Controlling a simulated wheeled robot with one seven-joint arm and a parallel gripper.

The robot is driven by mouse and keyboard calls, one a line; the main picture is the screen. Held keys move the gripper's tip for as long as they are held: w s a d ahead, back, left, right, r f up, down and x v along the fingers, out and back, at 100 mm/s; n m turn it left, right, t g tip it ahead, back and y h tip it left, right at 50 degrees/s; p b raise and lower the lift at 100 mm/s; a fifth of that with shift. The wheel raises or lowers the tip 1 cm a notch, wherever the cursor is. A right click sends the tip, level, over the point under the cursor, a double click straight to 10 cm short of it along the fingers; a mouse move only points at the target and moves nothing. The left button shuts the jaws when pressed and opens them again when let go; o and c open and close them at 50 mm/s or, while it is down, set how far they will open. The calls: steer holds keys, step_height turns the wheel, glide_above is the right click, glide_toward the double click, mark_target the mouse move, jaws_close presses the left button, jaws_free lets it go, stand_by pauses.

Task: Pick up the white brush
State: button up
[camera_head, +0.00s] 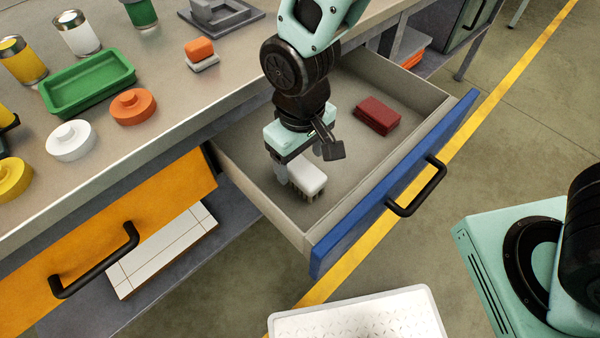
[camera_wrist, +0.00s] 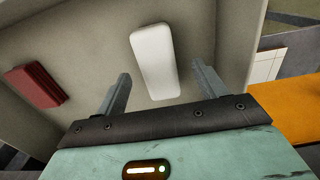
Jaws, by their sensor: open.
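The white brush (camera_head: 307,176) lies in the open blue-fronted drawer (camera_head: 345,220), near its front left part, with its bristles down. In the wrist view the white brush (camera_wrist: 153,60) shows its white back, ahead of and partly between my fingers. My gripper (camera_head: 283,172) is inside the drawer, right beside the brush in the head view, with its fingers apart. In the wrist view my gripper (camera_wrist: 160,82) is open and nothing is held. I cannot tell whether a finger touches the brush.
A dark red brush-like block (camera_head: 378,115) lies farther back in the drawer; it also shows in the wrist view (camera_wrist: 36,86). The drawer walls stand close around my gripper. An orange drawer front (camera_head: 120,240) is at left. A white tray (camera_head: 360,318) stands in front.

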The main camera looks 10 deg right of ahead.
mark_target(300, 166)
steer(key=shift+w+f+b, duration=0.15)
steer(key=shift+f+b, duration=0.1)
steer(key=shift+f, duration=1.1)
steer(key=shift+w+f+b, duration=0.15)
steer(key=shift+f+b, duration=0.05)
steer(key=shift+f, duration=1.15)
steer(key=c, duration=1.1)
